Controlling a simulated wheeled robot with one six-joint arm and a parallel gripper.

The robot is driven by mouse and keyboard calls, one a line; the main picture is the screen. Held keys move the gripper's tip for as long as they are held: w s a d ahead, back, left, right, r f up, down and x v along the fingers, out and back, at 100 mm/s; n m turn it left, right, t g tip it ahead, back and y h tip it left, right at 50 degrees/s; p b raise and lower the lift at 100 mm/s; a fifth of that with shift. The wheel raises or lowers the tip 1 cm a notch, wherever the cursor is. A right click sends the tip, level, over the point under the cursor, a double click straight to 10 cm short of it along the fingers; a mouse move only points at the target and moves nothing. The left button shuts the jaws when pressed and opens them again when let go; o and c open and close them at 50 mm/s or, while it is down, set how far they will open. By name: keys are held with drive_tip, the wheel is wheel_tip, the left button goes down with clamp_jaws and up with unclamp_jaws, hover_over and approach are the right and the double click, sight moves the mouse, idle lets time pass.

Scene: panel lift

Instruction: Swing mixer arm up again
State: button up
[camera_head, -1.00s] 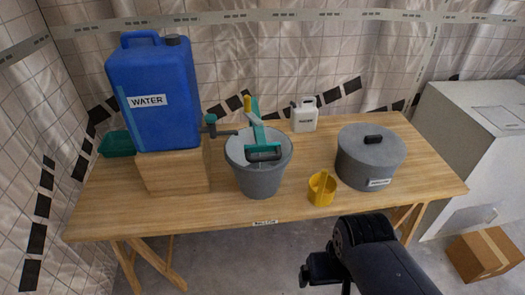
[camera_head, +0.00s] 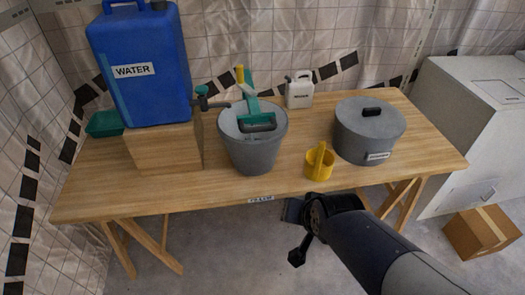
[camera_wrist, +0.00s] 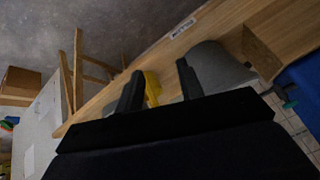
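No stand mixer or hinged mixer arm is recognisable in either view. The closest thing is a teal tool with a yellow end (camera_head: 247,98), leaning in a grey bucket (camera_head: 258,155) on the wooden table. The bucket also shows in the wrist view (camera_wrist: 215,72). My gripper (camera_head: 298,228) is in front of the table's front edge, below the yellow cup, apart from everything on the table. In the wrist view its two dark fingers (camera_wrist: 160,84) are spread, with no object held between them. The yellow cup (camera_wrist: 152,88) shows beyond the gap.
The wooden table (camera_head: 225,188) also carries a blue water canister (camera_head: 145,95) with a tap on a wooden block (camera_head: 160,148), a yellow cup (camera_head: 319,162), a lidded grey pot (camera_head: 368,138), a white jug (camera_head: 299,92) and a green tray (camera_head: 104,124). A cardboard box (camera_head: 482,231) stands on the floor at right.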

drive_tip(key=w+a+f+m+t+b, duration=0.1)
drive_tip(key=w+m+t+b, duration=0.1)
drive_tip(key=w, duration=0.1)
drive_tip(key=w+a+f+m+t+b, duration=0.1)
drive_tip(key=w+m+t+b, duration=0.1)
drive_tip(key=w+t+b, duration=0.1)
drive_tip(key=w+a+f+m+t+y+b, duration=0.1)
drive_tip(key=w+a+t+b, duration=0.1)
drive_tip(key=w+b, duration=0.1)
drive_tip(key=shift+w+a+f+m, duration=0.1)
drive_tip(key=shift+w+f+m, duration=0.15)
drive_tip(key=shift+w+m, duration=0.25)
clamp_jaws()
drive_tip(key=shift+s+a+f+m+t+h+b, duration=0.15)
drive_tip(key=shift+s+a+m+t+b, duration=0.2)
drive_tip(key=shift+m+t+b, duration=1.25)
drive_tip(key=shift+s+a+r+m+t+h+b, duration=0.1)
drive_tip(key=shift+s+a+m+t+b, duration=0.2)
drive_tip(key=shift+m+t+b, duration=1.3)
drive_tip(key=shift+s+a+f+m+t+h+b, duration=0.25)
drive_tip(key=shift+m+t+b, duration=0.65)
drive_tip(key=shift+t+b, duration=1.35)
drive_tip(key=shift+a+r, duration=0.1)
drive_tip(key=shift+r, duration=0.15)
